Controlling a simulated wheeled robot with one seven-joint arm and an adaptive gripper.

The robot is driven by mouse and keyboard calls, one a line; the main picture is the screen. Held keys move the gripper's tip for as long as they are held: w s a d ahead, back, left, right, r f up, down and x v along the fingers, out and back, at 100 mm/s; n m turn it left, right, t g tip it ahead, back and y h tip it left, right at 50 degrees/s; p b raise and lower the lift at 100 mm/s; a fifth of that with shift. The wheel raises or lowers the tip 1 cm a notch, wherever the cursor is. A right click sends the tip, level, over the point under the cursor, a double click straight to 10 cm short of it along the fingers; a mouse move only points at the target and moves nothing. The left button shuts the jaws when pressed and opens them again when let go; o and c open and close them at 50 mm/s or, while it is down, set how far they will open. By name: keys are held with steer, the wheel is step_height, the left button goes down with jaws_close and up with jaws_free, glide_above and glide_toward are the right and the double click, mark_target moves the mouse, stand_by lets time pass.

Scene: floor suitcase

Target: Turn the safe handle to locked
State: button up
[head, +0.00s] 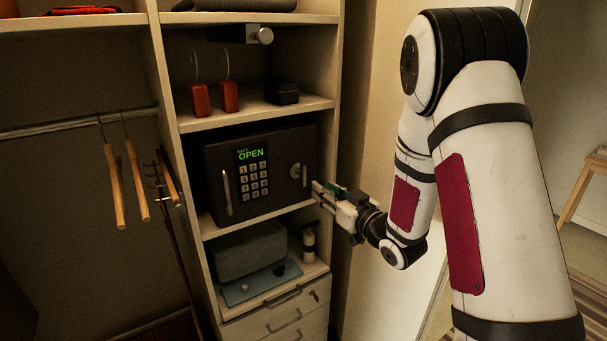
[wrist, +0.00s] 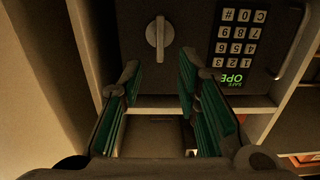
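The dark safe (head: 213,165) sits on a middle shelf with its door facing me, and its green display reads OPEN. Its handle (head: 297,172), a round knob with a bar across it, is on the right of the door. In the wrist view, which is upside down, the handle (wrist: 160,40) shows with its bar upright. My gripper (head: 318,191) is just right of and below the handle. The wrist view shows my gripper (wrist: 159,82) open, with green-padded fingers apart and nothing between them. The handle appears ahead of the gap, and no contact shows.
The keypad (head: 253,180) and a vertical door pull (head: 227,192) are on the safe's front. Red tags (head: 200,100) and a small black box (head: 282,93) are on the shelf above. A grey box (head: 249,250) and a small bottle (head: 308,243) stand below. Hangers (head: 114,187) hang at left.

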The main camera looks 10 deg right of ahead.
mark_target(305, 175)
steer(key=x, duration=1.1)
steer(key=shift+w, duration=0.1)
jaws_close()
